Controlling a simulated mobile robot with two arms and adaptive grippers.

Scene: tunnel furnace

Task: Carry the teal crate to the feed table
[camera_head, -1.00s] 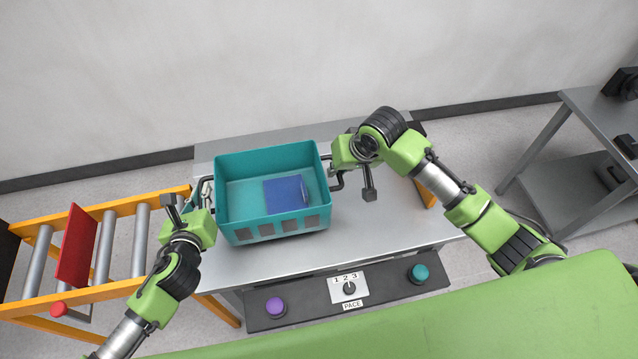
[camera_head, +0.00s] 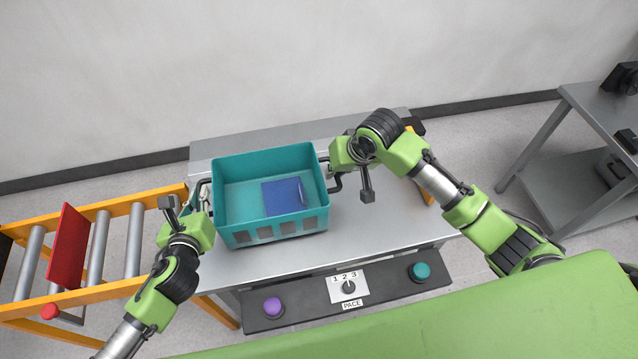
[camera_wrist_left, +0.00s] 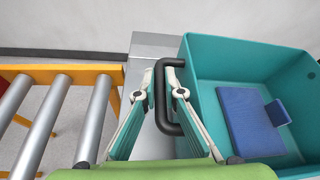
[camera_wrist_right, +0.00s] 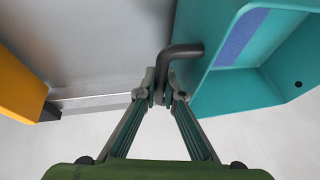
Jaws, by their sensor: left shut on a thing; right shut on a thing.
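The teal crate (camera_head: 270,234) is over the left part of the grey metal table (camera_head: 385,225) in the head view. A blue flat item (camera_head: 284,197) lies inside it; it also shows in the left wrist view (camera_wrist_left: 245,120). My left gripper (camera_head: 205,197) is shut on the crate's left black handle (camera_wrist_left: 160,95). My right gripper (camera_head: 334,172) is shut on the right black handle (camera_wrist_right: 180,50). I cannot tell whether the crate's bottom touches the table. I cannot tell whether this table is the feed table.
An orange roller conveyor (camera_head: 90,290) with a red plate (camera_head: 68,247) stands at the left. A panel (camera_head: 310,303) with purple and teal buttons and a dial marked PACE runs along the table's front. A grey shelf (camera_head: 590,175) stands at the right. The table's right part is clear.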

